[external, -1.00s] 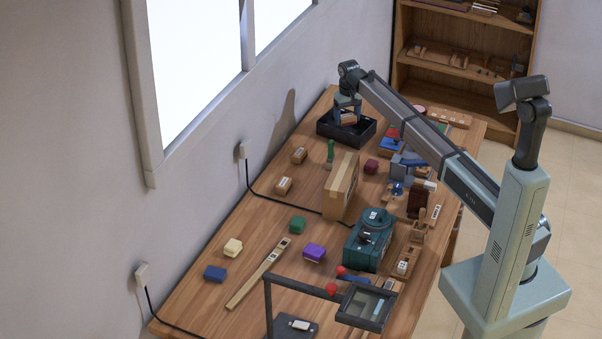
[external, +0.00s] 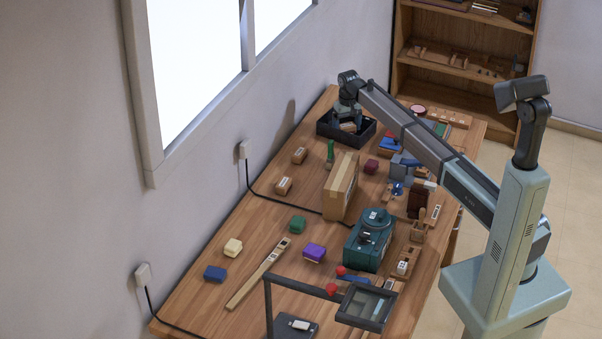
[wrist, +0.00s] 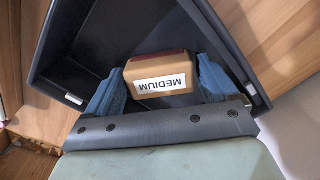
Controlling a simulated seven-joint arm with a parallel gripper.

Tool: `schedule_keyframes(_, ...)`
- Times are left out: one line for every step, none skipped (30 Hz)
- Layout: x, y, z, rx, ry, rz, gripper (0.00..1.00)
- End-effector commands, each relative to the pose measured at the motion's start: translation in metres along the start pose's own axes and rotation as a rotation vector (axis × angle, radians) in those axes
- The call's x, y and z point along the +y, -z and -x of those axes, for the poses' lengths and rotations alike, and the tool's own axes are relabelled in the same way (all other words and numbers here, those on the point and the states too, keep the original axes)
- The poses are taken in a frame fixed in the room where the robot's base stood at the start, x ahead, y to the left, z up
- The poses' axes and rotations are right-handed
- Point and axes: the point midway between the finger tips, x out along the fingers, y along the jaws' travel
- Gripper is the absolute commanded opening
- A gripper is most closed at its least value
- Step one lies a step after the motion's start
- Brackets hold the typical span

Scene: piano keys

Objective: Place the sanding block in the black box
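The sanding block (wrist: 160,89) is a small tan block with a dark red top and a white "MEDIUM" label. It sits between the two blue-grey fingers of my gripper (wrist: 160,80) in the wrist view. The fingers appear shut on its sides. In the external view my gripper (external: 347,116) reaches down into the black box (external: 365,135) at the far end of the table, with the block (external: 348,127) low inside the walls. The box also shows around the block in the wrist view (wrist: 92,40). Whether the block touches the box floor is hard to tell.
Several small coloured blocks lie to the left, near the wall. Blue and grey items (external: 402,165) crowd the table right of the black box.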

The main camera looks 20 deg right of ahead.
Motion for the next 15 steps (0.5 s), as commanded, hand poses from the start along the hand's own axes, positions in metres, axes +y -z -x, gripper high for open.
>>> schedule_keyframes(0.000, 0.000, 0.000, 0.000, 0.000, 0.000, 0.87)
schedule_keyframes(0.000, 0.000, 0.000, 0.000, 0.000, 0.000, 0.87)
schedule_keyframes(0.000, 0.000, 0.000, 0.000, 0.000, 0.000, 0.87)
schedule_keyframes(0.000, 0.000, 0.000, 0.000, 0.000, 0.000, 0.87)
schedule_keyframes(0.000, 0.000, 0.000, 0.000, 0.000, 0.000, 0.87)
schedule_keyframes(0.000, 0.000, 0.001, 0.000, 0.000, 0.000, 0.87)
schedule_keyframes(0.000, 0.000, 0.002, 0.000, 0.000, 0.000, 0.87)
schedule_keyframes(0.000, 0.000, 0.004, 0.001, 0.000, 0.000, 0.87)
schedule_keyframes(0.000, 0.000, 0.006, 0.001, 0.000, 0.000, 0.87)
schedule_keyframes(0.000, 0.000, 0.009, 0.001, 0.000, 0.000, 0.87)
schedule_keyframes(0.000, 0.001, 0.013, 0.002, 0.000, 0.000, 0.87)
schedule_keyframes(0.000, 0.001, 0.019, 0.002, 0.000, 0.000, 0.87)
schedule_keyframes(0.000, 0.001, 0.023, 0.002, 0.000, 0.000, 0.87)
schedule_keyframes(0.000, 0.001, 0.028, 0.002, 0.000, 0.000, 0.87)
schedule_keyframes(0.000, 0.001, 0.035, 0.002, 0.000, 0.000, 0.87)
